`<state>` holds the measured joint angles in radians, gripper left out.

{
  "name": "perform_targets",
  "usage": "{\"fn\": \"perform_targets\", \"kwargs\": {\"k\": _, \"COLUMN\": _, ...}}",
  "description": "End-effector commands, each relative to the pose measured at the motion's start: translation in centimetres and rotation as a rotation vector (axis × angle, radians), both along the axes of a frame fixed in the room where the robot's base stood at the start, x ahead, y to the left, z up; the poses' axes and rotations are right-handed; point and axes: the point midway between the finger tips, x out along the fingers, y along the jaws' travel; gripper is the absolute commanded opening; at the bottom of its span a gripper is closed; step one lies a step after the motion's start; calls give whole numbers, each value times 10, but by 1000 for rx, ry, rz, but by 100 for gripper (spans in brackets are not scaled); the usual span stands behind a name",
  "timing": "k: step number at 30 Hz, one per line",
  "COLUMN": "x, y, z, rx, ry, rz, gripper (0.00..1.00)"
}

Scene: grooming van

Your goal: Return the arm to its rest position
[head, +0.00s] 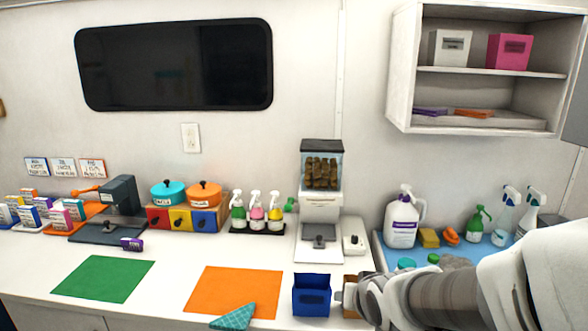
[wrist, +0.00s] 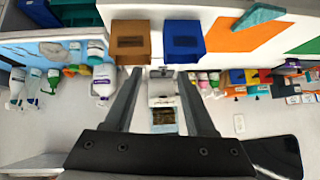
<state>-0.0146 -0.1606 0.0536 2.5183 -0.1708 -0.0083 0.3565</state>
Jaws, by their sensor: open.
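My gripper (wrist: 160,74) is open in the wrist view, with its two dark fingers apart and nothing between them. In the head view my arm reaches in from the lower right, and its end lies in front of a brown bin (head: 350,281), hiding much of it. A blue bin (head: 311,295) stands just left of it. Both the brown bin (wrist: 131,42) and the blue bin (wrist: 184,41) show beyond the fingertips in the wrist view, which looks upside down. I cannot tell whether the gripper touches either bin.
An orange mat (head: 235,290) and a green mat (head: 104,279) lie on the white counter. A teal patterned cloth (head: 233,317) lies at the front edge. A kibble dispenser (head: 321,200) stands behind the bins. Bottles stand on a blue tray (head: 381,259) at right, below an open shelf (head: 490,72).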

Motion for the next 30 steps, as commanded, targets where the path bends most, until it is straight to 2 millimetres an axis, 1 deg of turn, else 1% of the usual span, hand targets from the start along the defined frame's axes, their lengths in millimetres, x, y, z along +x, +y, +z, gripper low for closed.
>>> {"fn": "perform_targets", "kwargs": {"k": 1, "x": -11, "y": -6, "z": 15, "rx": -22, "ry": 11, "rz": -6, "gripper": 56}}
{"fn": "perform_targets", "kwargs": {"k": 3, "x": -29, "y": -14, "z": 28, "rx": -50, "ry": 47, "rz": -10, "gripper": 56}}
{"fn": "perform_targets", "kwargs": {"k": 5, "x": -46, "y": -19, "z": 39, "rx": -70, "ry": 79, "rz": -9, "gripper": 56}}
{"fn": "perform_targets", "kwargs": {"k": 9, "x": -90, "y": -27, "z": 60, "rx": -100, "ry": 157, "rz": 5, "gripper": 56}}
{"fn": "perform_targets", "kwargs": {"k": 12, "x": -121, "y": -29, "z": 71, "rx": -110, "ry": 208, "rz": 26, "gripper": 56}}
{"fn": "perform_targets", "kwargs": {"k": 16, "x": -152, "y": -29, "z": 80, "rx": -114, "ry": 258, "rz": 55, "gripper": 56}}
{"fn": "perform_targets", "kwargs": {"k": 18, "x": -163, "y": -28, "z": 82, "rx": -115, "ry": 275, "rz": 68, "gripper": 56}}
{"fn": "perform_targets", "kwargs": {"k": 21, "x": -172, "y": -27, "z": 84, "rx": -114, "ry": 291, "rz": 78, "gripper": 56}}
{"fn": "perform_targets", "kwargs": {"k": 30, "x": -174, "y": -27, "z": 83, "rx": -115, "ry": 297, "rz": 80, "gripper": 56}}
